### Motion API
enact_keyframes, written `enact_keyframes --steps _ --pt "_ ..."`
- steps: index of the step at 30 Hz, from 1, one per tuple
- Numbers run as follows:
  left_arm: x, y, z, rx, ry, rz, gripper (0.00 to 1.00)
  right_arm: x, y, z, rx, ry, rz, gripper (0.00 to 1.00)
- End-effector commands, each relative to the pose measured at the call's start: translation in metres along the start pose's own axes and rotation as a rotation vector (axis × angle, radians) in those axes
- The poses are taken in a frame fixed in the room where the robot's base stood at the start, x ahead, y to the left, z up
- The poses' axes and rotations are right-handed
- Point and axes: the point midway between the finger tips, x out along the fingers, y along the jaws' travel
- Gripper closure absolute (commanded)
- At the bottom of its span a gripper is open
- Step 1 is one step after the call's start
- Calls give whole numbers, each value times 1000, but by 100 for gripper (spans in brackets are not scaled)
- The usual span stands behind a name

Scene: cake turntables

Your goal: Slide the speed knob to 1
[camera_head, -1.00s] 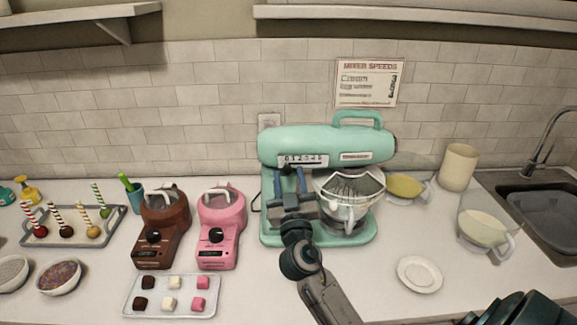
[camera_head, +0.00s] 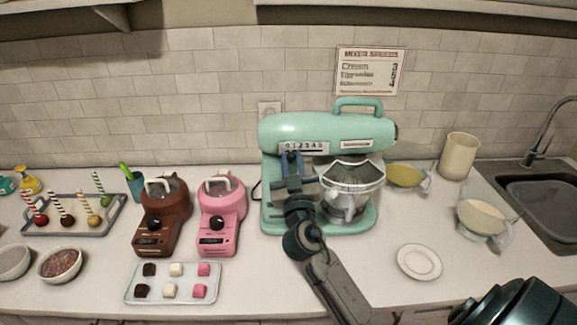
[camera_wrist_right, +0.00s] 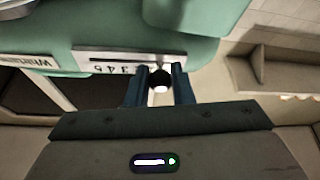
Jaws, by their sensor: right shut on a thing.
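The mint-green stand mixer (camera_head: 310,131) stands in the middle of the counter. Its white speed scale (camera_head: 318,147) reads 0 to 5 along the mixer head. My right gripper (camera_head: 291,158) is at the scale's left part, just under the low numbers. In the right wrist view the scale plate (camera_wrist_right: 90,58) appears upside down. The round black speed knob (camera_wrist_right: 160,78) sits between the two blue fingers of my right gripper (camera_wrist_right: 160,92), which is shut on it. The fingers hide the knob's exact mark. My left gripper is out of view.
The glass-guarded mixer bowl (camera_head: 345,205) is just right of my right gripper. Brown (camera_head: 164,220) and pink (camera_head: 221,215) small machines stand to its left. A sweets tray (camera_head: 176,299) lies in front, a plate (camera_head: 419,262) to the right. A mixer speeds sign (camera_head: 369,71) hangs behind.

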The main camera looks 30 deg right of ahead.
Motion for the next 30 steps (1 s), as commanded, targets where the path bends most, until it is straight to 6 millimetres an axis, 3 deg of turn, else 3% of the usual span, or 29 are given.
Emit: enact_keyframes --steps 2,11,12,15,24,30 --pt "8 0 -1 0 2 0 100 -1 3 2 -1 3 -1 100" --pt "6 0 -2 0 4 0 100 0 4 1 0 -1 -2 100" --pt "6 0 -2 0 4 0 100 0 4 1 0 -1 -2 73" --pt "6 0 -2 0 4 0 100 0 4 1 0 0 -2 59" --pt "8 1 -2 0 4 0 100 -3 3 2 0 0 -2 59" --pt "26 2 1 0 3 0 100 -33 2 6 2 -1 -2 59"
